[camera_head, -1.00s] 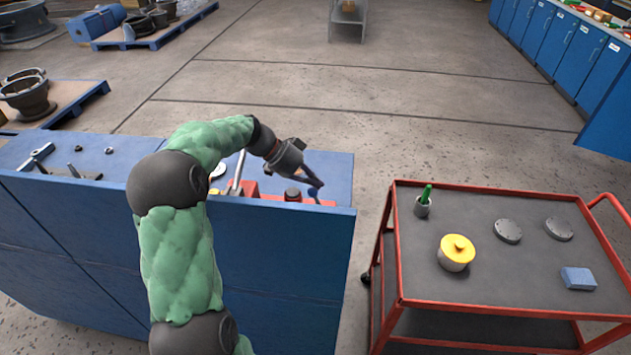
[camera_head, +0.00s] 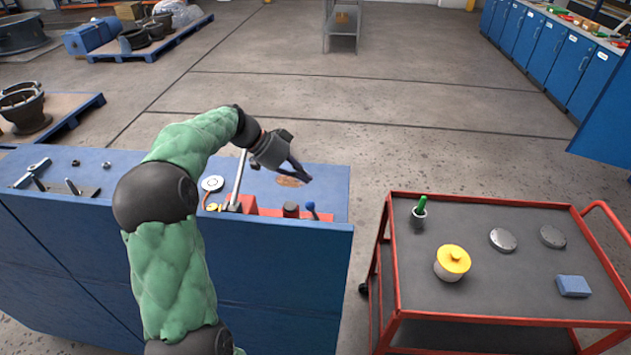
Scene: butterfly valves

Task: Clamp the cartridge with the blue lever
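The blue-knobbed lever (camera_head: 310,208) stands at the right end of a red fixture (camera_head: 247,204) on the blue bench. A dark round-topped piece, possibly the cartridge (camera_head: 290,210), sits in the fixture just left of the lever. My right gripper is not in view.
A long metal handle (camera_head: 238,178) rises from the fixture, beside a white round gauge (camera_head: 212,184). A brown patch (camera_head: 289,182) lies on the bench top. A red-framed cart (camera_head: 480,310) with a yellow-lidded pot (camera_head: 453,262) stands right, across a floor gap.

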